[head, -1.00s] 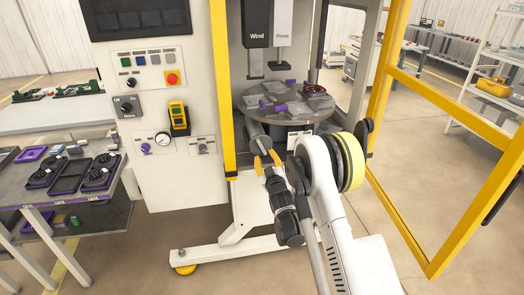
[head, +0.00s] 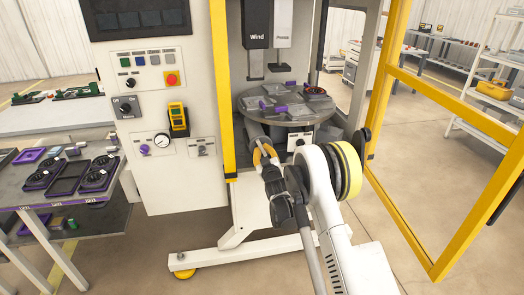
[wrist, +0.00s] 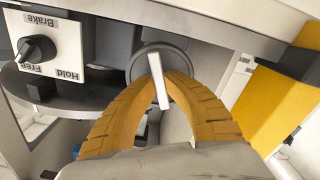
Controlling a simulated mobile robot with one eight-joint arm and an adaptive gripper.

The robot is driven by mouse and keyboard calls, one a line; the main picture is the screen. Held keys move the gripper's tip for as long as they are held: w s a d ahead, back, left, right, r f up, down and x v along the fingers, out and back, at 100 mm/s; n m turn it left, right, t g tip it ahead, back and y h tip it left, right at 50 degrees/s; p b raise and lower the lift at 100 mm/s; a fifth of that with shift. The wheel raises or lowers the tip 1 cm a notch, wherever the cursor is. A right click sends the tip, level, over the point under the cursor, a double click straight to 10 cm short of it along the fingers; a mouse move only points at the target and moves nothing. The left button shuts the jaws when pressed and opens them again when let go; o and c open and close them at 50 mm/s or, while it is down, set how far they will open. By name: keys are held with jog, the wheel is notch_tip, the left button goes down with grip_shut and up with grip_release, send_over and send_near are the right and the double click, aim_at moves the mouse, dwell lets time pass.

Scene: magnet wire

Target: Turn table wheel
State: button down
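The round grey turntable (head: 305,119) sits inside the machine and carries grey plates with purple clamps. Its wheel (wrist: 136,63) is a dark-rimmed disc on the machine's front, with a pale bar handle (wrist: 159,88) across it. In the head view the wheel is mostly hidden behind my gripper (head: 264,154). In the wrist view my gripper's two ribbed orange fingers (wrist: 160,82) have come together with the handle between their tips. They look shut on it.
A Brake knob plate (wrist: 52,50) marked Free and Hold is beside the wheel. The yellow machine post (head: 222,90) stands left of my gripper. The yellow door frame (head: 445,100) is swung open at right. A table with trays (head: 66,180) stands at left.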

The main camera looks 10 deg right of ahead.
jog(key=m, duration=0.4)
jog(key=shift+m, duration=0.4)
jog(key=c, duration=1.4)
grip_release()
jog(key=shift+c, duration=0.2)
jog(key=s, duration=1.2)
